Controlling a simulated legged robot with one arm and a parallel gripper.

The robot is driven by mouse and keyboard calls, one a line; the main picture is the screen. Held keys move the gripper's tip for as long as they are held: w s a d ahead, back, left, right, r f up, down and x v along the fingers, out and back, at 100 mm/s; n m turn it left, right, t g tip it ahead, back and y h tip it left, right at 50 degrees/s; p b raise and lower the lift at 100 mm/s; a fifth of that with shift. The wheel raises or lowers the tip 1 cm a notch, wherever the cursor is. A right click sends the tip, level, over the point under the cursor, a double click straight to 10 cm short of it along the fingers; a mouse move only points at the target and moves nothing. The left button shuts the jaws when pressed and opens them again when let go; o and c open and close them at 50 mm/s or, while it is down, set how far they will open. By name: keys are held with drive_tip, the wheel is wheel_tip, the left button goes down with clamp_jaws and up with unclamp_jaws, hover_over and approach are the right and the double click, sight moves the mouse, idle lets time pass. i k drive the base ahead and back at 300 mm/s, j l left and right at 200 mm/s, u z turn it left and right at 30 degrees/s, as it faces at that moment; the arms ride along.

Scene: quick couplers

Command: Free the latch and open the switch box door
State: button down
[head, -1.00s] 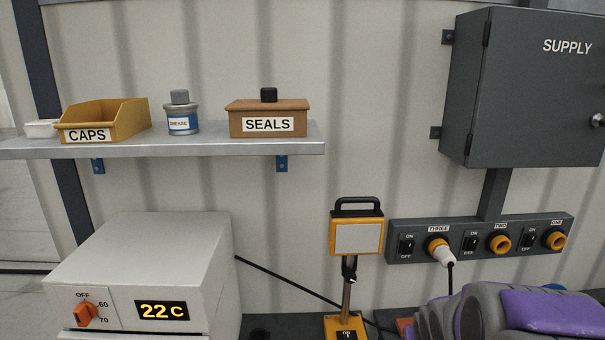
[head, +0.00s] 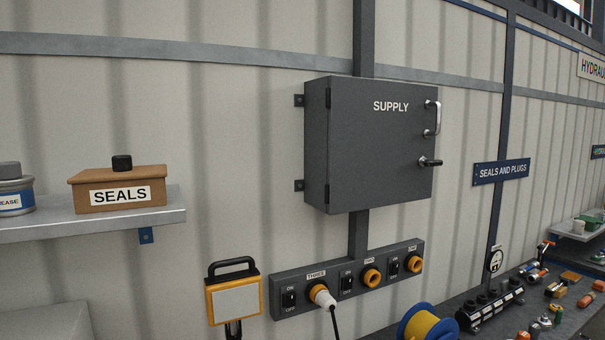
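The switch box is a dark grey wall cabinet marked SUPPLY, and its door (head: 375,150) is shut. It hangs in the middle of the head view, with hinge brackets or mounts on its left side. A silver bar handle (head: 433,118) is at the door's upper right. The latch (head: 430,162), a small dark and metal lever, sits below the handle near the door's right edge and points to the right. My gripper is not in view.
Below the box is a socket strip (head: 335,290) with switches and a white plug in socket THREE. A shelf (head: 110,221) with a SEALS box (head: 120,190) juts out at left. A work lamp (head: 234,300), a cable reel (head: 428,325) and a cluttered bench (head: 545,310) lie lower. The space before the door looks clear.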

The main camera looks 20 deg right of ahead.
sight(429, 164)
drive_tip(key=k+j+z, duration=0.1)
drive_tip(key=z, duration=1.35)
